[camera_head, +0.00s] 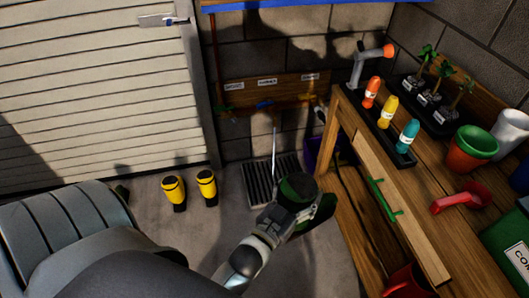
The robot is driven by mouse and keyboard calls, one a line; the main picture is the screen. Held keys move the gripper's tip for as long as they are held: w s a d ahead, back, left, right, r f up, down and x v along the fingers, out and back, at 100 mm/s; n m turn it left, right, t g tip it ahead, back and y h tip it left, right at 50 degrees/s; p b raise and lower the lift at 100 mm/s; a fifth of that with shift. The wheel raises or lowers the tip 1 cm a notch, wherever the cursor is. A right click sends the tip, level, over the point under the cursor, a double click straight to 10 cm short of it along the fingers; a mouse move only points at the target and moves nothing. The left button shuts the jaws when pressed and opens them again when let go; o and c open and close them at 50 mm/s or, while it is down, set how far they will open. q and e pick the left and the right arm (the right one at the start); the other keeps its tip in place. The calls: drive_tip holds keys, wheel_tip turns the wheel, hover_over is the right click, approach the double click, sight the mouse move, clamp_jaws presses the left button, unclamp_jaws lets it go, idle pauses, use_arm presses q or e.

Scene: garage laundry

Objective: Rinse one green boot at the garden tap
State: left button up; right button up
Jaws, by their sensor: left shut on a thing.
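My left gripper (290,212) is shut on a green boot (322,212), which it holds tilted in front of the floor grate. The gripper hides part of the boot. Wall fittings with small coloured handles sit on a labelled wooden board (285,90). A blue handle (265,104) is in the middle, and a green one (224,108) is at the left. A thin pale line (274,140) drops from below the blue handle to the grate; I cannot tell whether it is water. My right gripper is not in view.
A dark floor grate (258,186) lies below the board. Two yellow boots (173,190) stand left of it, with a small dark green thing (122,191) farther left. A wooden bench (345,105) with bottles (387,110) and pots (472,148) fills the right.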

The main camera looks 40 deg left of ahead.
use_arm(q)
drive_tip(key=shift+r, duration=0.1)
drive_tip(key=shift+s+d+p, duration=0.2)
drive_tip(key=shift+s+d, duration=0.1)
drive_tip(key=shift+s, duration=0.2)
drive_tip(key=shift+s+d+p, duration=0.15)
drive_tip(key=shift+s+d, duration=0.1)
drive_tip(key=shift+s, duration=0.2)
drive_tip(key=s+d+p, duration=0.1)
drive_tip(key=s+d, duration=0.2)
drive_tip(key=s, duration=0.2)
drive_tip(key=shift+s, duration=0.1)
idle(0.4)
idle(0.4)
